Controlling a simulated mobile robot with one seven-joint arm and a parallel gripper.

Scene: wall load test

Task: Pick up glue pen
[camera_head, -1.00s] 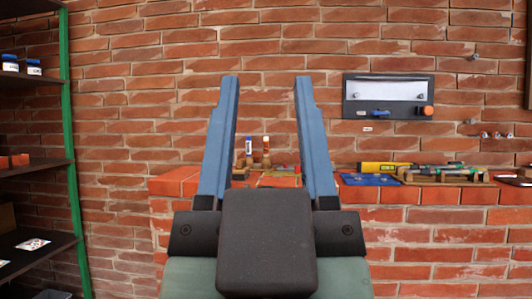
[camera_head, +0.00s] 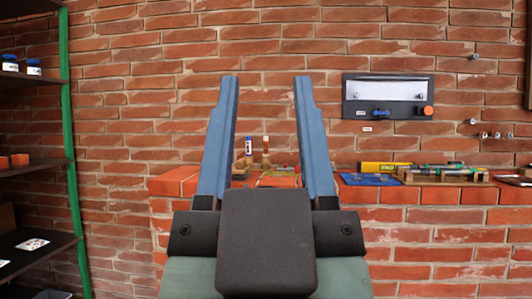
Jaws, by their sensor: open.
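My gripper (camera_head: 266,82) is open and empty, its two blue fingers pointing up and away in the middle of the view. Between the fingers, farther back, two small upright items stand on the brick ledge (camera_head: 428,196). One is a white and blue pen-like tube (camera_head: 248,147); the other is a brownish item with a white top (camera_head: 265,148). I cannot tell for sure which is the glue pen. Their bases and the ledge around them are partly hidden by my gripper. Neither item touches the fingers as far as I can see.
A yellow tool (camera_head: 385,167), a blue mat (camera_head: 368,180) and a wooden rack with tools (camera_head: 445,175) lie on the ledge to the right. A dark panel (camera_head: 388,97) with a blue handle and orange knob hangs on the brick wall. Dark shelves (camera_head: 38,165) stand at left.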

